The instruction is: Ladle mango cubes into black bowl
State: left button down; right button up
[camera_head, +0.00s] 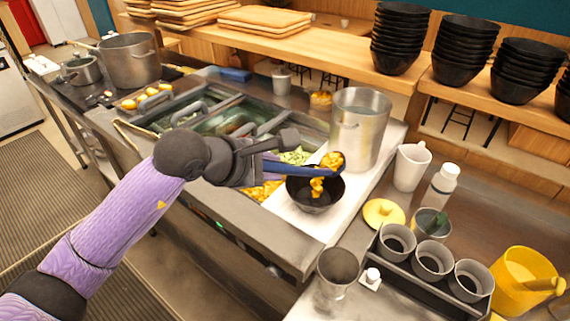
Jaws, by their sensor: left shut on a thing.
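My left gripper (254,163) is shut on the dark blue handle of a ladle (295,170). The ladle's head holds orange mango cubes (331,160) and is above the black bowl (313,203). Some mango cubes (317,187) show in the space between the ladle and the bowl, and they look to be falling or lying in it; the bowl's bottom is partly visible. The bowl stands upright on a white board. More mango cubes (262,192) lie in a bin to the left of the bowl, partly hidden by my gripper. My right gripper is not in view.
A tall steel pot (359,130) stands just behind the bowl. A white pitcher (411,167), a white bottle (440,186) and a yellow lid (384,213) are to the right. A rack with several grey cups (432,260) is at front right. Stacked black bowls (400,38) stand on the shelf.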

pick_arm(q)
jog(key=s+d+f+n+t+h+b, duration=0.1)
jog(key=s+f+n+t+b, duration=0.1)
jog(key=f+n+t+b, duration=0.2)
jog(key=s+f+n+t+h+b, duration=0.1)
jog(key=s+f+n+t+b, duration=0.2)
jog(key=f+n, duration=0.5)
jog(key=n+t+b, duration=0.1)
jog(key=n+b, duration=0.1)
jog(key=shift+s+d+b, duration=0.35)
jog(key=shift+f+h, duration=0.1)
jog(key=shift+h, duration=0.2)
